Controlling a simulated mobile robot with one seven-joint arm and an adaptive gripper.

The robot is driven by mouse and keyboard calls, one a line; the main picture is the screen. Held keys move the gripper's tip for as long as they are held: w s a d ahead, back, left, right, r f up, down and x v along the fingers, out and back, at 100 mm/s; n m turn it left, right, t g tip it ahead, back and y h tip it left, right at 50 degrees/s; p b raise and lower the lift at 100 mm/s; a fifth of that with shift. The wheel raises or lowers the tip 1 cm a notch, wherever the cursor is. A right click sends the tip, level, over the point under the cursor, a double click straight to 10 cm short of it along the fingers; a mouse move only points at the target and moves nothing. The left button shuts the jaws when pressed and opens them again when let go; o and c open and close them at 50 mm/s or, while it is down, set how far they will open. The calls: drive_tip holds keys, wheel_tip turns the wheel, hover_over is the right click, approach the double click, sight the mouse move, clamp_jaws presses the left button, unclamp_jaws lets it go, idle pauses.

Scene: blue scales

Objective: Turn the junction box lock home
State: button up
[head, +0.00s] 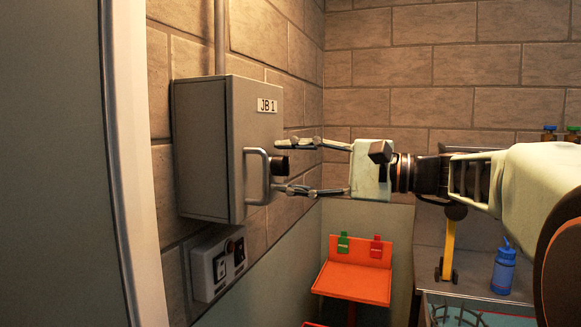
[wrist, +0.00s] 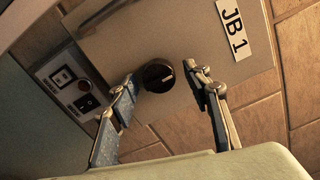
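The junction box (head: 208,150) is a grey wall cabinet with a "JB 1" label (head: 267,105) and a bar handle (head: 257,176) on its door. The door looks closed. The lock (head: 279,165) is a round black knob sticking out beside the handle. My gripper (head: 281,166) is open, with one finger above and one below the lock in the head view. In the wrist view my gripper (wrist: 163,82) has its fingers to either side of the lock, with gaps; contact does not show.
A switch panel (head: 218,263) is on the wall below the box. An orange stand (head: 354,280) with green and red tags is behind. A blue bottle (head: 504,267) stands on a surface at right. A pale panel edge (head: 133,150) rises at left.

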drive_tip(key=v, duration=1.2)
